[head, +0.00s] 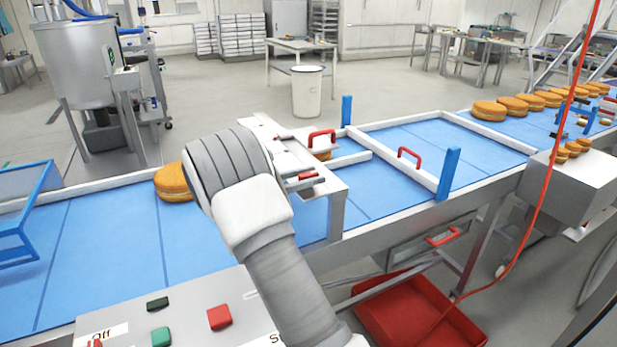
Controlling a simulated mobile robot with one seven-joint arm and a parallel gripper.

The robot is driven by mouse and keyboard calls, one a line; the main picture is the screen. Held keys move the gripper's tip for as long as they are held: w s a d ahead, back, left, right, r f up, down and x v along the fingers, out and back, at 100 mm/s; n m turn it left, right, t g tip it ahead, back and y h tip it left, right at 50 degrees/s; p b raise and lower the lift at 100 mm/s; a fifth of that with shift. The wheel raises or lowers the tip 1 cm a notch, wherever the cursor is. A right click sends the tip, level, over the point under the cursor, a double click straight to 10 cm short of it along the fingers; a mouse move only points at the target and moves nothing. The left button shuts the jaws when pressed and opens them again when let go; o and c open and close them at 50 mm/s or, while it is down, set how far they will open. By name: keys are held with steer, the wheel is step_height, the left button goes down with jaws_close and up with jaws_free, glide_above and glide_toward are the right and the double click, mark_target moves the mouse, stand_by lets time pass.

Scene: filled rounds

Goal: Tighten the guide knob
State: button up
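My arm rises from the bottom of the head view, and its rounded grey wrist covers the middle of the conveyor. My gripper is mostly or wholly hidden behind this wrist, so its fingers cannot be made out. I cannot clearly pick out the guide knob. A small red part (308,177) shows just right of my wrist, by a pale metal bracket (337,205) over the belt. White guide rails (413,171) lie along the blue belt, with a red handle (321,136) and a second red handle (409,153) on the guide frame.
The blue conveyor (100,255) carries a filled round (173,183) left of my wrist and several more (490,110) at the far right. Blue posts (448,174) stand beside the rails. A control box (185,305) is at front left. A red cable (545,190) hangs at right above a red bin (375,312).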

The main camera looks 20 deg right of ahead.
steer(key=a, duration=1.7)
steer(key=shift+s+a, duration=0.15)
steer(key=shift+a, duration=0.1)
